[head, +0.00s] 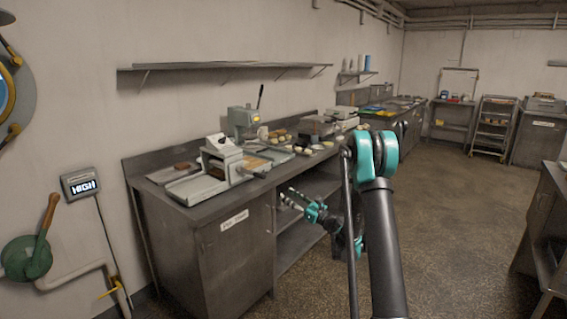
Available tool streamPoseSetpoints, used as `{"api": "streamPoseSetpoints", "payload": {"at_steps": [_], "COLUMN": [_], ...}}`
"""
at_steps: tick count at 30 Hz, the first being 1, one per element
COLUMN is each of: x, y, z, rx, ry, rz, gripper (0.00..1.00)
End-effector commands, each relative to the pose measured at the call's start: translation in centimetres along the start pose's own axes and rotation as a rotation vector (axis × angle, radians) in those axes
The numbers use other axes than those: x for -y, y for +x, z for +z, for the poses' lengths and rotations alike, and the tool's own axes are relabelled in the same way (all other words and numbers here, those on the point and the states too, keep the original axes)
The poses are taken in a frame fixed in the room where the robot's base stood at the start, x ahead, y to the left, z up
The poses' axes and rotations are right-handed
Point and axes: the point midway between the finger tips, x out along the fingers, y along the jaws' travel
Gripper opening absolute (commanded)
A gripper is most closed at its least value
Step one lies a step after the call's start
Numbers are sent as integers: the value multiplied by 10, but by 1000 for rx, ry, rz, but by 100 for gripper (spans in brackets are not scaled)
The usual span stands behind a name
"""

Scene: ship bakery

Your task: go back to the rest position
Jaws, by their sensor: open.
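My gripper (290,198) is at the end of my teal and black arm, in the middle of the head view. It is in front of the open shelf part of the steel counter (212,215), below the level of the counter top. It looks empty and apart from the counter, though its fingertips are small in the picture. My upper arm hides part of the floor and of the counter run behind it.
A slicer-like machine (221,165), a grey-green press (243,122) and several small food items crowd the counter top. A wall shelf (225,66) hangs above. A wheeled rack (494,125) stands at the back. The floor (455,215) to the right of my arm is clear.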

Motion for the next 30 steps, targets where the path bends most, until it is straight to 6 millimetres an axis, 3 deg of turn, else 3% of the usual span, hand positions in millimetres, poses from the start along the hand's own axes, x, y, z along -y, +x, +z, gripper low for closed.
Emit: {"api": "streamPoseSetpoints", "payload": {"at_steps": [8, 14, 23, 30], "x": [-41, -86, -146, -186], "y": [-9, -37, -112, -197], "z": [16, 24, 24, 18], "rx": [-170, -351, -598, -767], "ry": [-292, -616, -1076, -1400], "rz": [90, 229, 516, 815], "gripper": [41, 41, 41, 41]}}
